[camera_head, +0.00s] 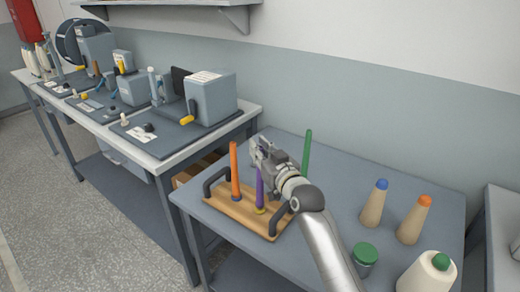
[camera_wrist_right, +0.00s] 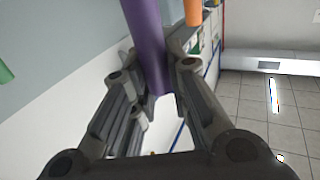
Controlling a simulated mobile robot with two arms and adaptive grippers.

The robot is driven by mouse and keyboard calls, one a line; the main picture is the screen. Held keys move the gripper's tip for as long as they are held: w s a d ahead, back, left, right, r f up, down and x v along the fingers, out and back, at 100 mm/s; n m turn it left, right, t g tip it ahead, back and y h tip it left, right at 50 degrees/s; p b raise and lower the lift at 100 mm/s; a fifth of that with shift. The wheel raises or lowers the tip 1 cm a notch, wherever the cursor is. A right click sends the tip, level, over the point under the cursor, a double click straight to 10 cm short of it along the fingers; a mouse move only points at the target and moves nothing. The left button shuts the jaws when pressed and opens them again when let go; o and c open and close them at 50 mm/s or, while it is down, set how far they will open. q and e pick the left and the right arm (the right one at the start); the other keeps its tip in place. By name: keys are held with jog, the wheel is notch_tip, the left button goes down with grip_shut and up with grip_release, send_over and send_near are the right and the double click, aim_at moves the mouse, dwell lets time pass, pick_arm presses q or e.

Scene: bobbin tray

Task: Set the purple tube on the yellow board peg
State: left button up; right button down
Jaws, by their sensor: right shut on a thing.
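My right gripper (camera_head: 262,152) is above the wooden board (camera_head: 238,214), shut on the purple tube (camera_head: 260,186). The tube looks upright, with its lower end at or just above the yellow peg base (camera_head: 260,210); I cannot tell whether it is seated. In the right wrist view the purple tube (camera_wrist_right: 147,45) lies between the two fingers (camera_wrist_right: 155,80). My left gripper is not in view.
An orange tube (camera_head: 234,168) stands on the board left of the purple one, and a green tube (camera_head: 307,152) stands behind the gripper. Dark handles (camera_head: 216,178) rise at the board's ends. Cones (camera_head: 374,205) and a green-lidded jar (camera_head: 365,256) stand at right.

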jog(key=shift+f+b, duration=0.4)
jog(key=shift+f, duration=0.35)
jog(key=c, duration=1.3)
grip_release()
jog(key=v, duration=1.2)
